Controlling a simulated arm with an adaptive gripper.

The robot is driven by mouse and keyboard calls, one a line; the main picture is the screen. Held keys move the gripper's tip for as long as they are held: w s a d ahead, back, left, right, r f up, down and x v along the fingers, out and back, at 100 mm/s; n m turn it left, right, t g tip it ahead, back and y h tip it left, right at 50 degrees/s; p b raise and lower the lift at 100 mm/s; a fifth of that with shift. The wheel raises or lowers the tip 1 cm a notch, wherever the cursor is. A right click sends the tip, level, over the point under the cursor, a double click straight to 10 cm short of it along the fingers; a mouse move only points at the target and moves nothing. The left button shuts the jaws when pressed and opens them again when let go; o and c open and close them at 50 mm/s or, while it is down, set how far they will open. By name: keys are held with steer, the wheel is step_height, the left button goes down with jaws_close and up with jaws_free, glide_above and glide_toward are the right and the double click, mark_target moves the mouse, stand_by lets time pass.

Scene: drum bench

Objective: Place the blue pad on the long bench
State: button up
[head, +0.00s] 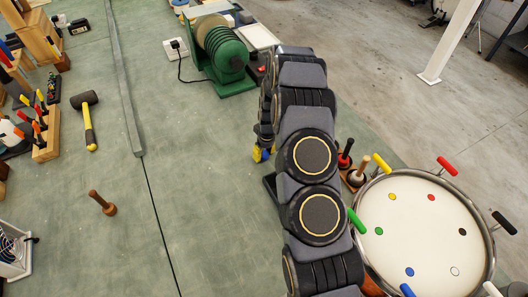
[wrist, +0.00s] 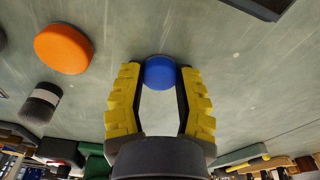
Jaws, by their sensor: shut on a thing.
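The blue pad (wrist: 160,72) is a small round block with a flat top. In the wrist view it sits between the tips of my gripper (wrist: 160,82), whose yellow ridged fingers touch it on both sides. In the head view my gripper (head: 263,152) is mostly hidden by my arm, and only bits of yellow and blue show at its left. The long bench (head: 205,190) has a worn green-grey top and lies under the gripper. I cannot tell whether the pad touches the bench top.
A round drum (head: 425,240) with coloured handles stands at right. A green machine (head: 222,60) is at the back, with a mallet (head: 88,120) and a wooden peg (head: 103,203) at left. An orange pad (wrist: 63,48) lies near my gripper. The bench's middle is clear.

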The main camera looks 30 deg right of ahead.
mark_target(267, 156)
steer(key=o, duration=0.9)
step_height(267, 156, up, 12)
steer(key=s, duration=0.1)
steer(key=s+a+r, duration=0.6)
steer(key=r, duration=0.2)
steer(key=s+a+r+m+g, duration=0.1)
steer(key=s+a+r, duration=0.1)
steer(key=s, duration=0.6)
steer(key=s+a+r+g, duration=0.1)
steer(key=s+a+r, duration=0.2)
steer(key=s, duration=0.6)
steer(key=s+a+r+m+g, duration=0.1)
steer(key=s+a+r, duration=0.2)
steer(key=s, duration=0.6)
step_height(267, 156, up, 2)
steer(key=shift+r+m, duration=0.15)
steer(key=shift+m, duration=0.15)
steer(key=shift+a, duration=0.1)
